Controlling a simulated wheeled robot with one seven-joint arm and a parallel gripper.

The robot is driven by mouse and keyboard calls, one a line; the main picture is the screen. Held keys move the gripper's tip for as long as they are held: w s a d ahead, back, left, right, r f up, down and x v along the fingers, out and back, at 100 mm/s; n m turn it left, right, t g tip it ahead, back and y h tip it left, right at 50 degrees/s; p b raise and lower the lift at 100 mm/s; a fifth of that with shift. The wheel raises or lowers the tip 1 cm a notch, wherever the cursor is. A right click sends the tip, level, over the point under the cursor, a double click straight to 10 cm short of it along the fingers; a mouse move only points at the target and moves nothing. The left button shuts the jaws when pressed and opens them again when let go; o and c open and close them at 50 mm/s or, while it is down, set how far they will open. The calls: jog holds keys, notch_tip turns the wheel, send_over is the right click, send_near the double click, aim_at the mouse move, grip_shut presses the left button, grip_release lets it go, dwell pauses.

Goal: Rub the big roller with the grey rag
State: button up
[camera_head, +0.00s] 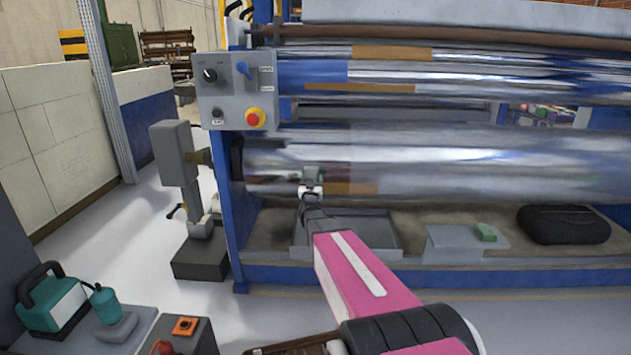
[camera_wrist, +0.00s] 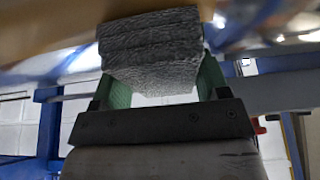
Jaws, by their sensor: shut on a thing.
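The big roller (camera_head: 470,165) is a wide, shiny metal cylinder across the lower part of the machine, with brownish patches near its left part. My gripper (camera_head: 311,182) is in front of the roller's left part, beside a brown patch. In the wrist view my gripper (camera_wrist: 155,90) has green fingers shut on the grey rag (camera_wrist: 150,50), a folded, rough-textured block. The rag's far edge is up against a brownish, blurred surface at the top of that view; whether it touches is hard to tell. In the head view the rag (camera_head: 311,172) is small, at my gripper's tip.
A control box (camera_head: 235,90) with a red button stands at the machine's upper left. Below the roller are a grey tray (camera_head: 375,235), a green block (camera_head: 485,232) on a grey plate and a black case (camera_head: 563,224). A grey post unit (camera_head: 178,160) stands left; teal containers (camera_head: 55,303) are at lower left.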

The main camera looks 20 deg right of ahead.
aim_at(288, 173)
jog(key=shift+w+a, duration=0.4)
jog(key=shift+a, duration=0.7)
jog(key=shift+w+a, duration=0.35)
jog(key=shift+a, duration=0.8)
jog(key=shift+w+a, duration=0.4)
jog(key=shift+a, duration=0.7)
jog(key=shift+w+a, duration=0.35)
jog(key=shift+a, duration=0.45)
jog(key=shift+w+a, duration=0.3)
jog(key=shift+a, duration=0.45)
jog(key=s+a, duration=0.1)
jog(key=s, duration=0.4)
jog(key=shift+s+a, duration=0.4)
jog(key=shift+s, duration=0.1)
jog(key=shift+s+a, duration=0.25)
jog(key=shift+s, duration=0.45)
jog(key=shift+s+a, duration=0.2)
jog(key=shift+s, duration=0.45)
